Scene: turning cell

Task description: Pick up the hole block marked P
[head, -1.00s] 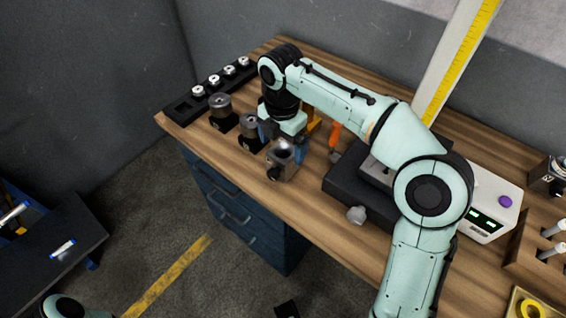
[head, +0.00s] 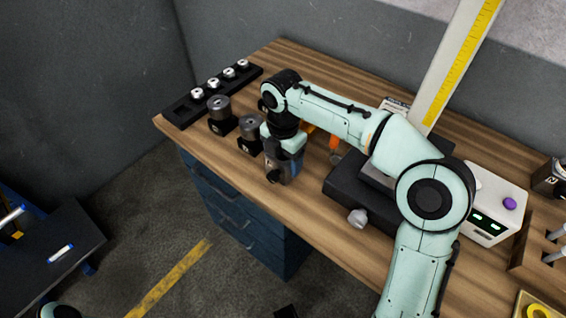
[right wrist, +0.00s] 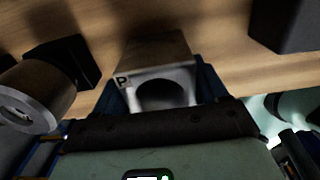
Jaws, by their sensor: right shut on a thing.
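The hole block marked P (right wrist: 155,52) is a grey metal block with a round dark bore. The letter P shows at its left edge in the right wrist view. In the head view the block (head: 283,178) stands near the front edge of the wooden bench, mostly hidden by my right gripper. My right gripper (head: 284,160) reaches down over it. Its blue fingers lie on both sides of the block in the right wrist view (right wrist: 160,80), shut on it. My left gripper is not in view.
Two metal cylinders on dark bases (head: 219,108) (head: 249,130) stand left of the block. A black rack (head: 182,112) with several metal rings is behind them. A dark fixture (head: 345,185) with a grey knob is to the right. A white box (head: 497,205) stands further right.

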